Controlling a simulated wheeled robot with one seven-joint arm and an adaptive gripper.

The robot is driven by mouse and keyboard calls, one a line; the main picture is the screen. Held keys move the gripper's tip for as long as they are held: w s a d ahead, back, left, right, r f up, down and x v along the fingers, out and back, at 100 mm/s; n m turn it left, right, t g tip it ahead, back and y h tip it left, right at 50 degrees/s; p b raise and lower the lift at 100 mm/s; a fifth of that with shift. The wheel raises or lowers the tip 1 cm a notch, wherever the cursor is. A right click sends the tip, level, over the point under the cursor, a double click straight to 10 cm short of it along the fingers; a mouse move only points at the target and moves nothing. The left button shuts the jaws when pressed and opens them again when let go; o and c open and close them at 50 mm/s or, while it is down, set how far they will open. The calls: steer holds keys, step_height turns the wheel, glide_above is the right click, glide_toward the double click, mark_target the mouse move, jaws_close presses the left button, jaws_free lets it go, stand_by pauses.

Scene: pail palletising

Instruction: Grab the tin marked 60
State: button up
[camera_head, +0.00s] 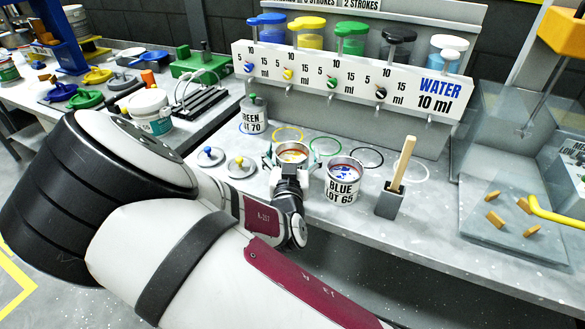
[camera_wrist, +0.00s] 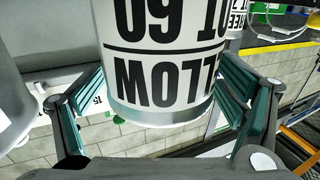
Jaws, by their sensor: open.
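The tin marked 60 (camera_wrist: 165,60) is a white-labelled can reading "LLOW" and "60" upside down in the wrist view. In the head view the tin (camera_head: 292,153) is open-topped with orange-yellow contents and stands on the bench, mostly hidden by my wrist. My gripper (camera_head: 291,163) is open, with one finger on each side of the tin.
A blue tin marked 65 (camera_head: 343,188) stands close on the right, and a brush in a grey block (camera_head: 393,195) beyond it. A green tin marked 70 (camera_head: 253,120) is behind left. Two small knobbed lids (camera_head: 240,166) lie left. The dispenser rack (camera_head: 345,80) stands behind.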

steer(key=c, duration=1.7)
steer(key=shift+r, duration=0.15)
steer(key=shift+s+d+r+p, duration=0.8)
steer(key=shift+s+p, duration=0.1)
steer(key=shift+s, duration=1.55)
steer(key=shift+s+d+r+p, duration=0.65)
steer(key=shift+s+r+p, duration=0.25)
steer(key=shift+s, duration=1.6)
steer(key=shift+s+d+r+p, duration=0.75)
steer(key=shift+s+p, duration=0.2)
steer(key=shift+s, duration=1.5)
steer(key=shift+s, duration=0.1)
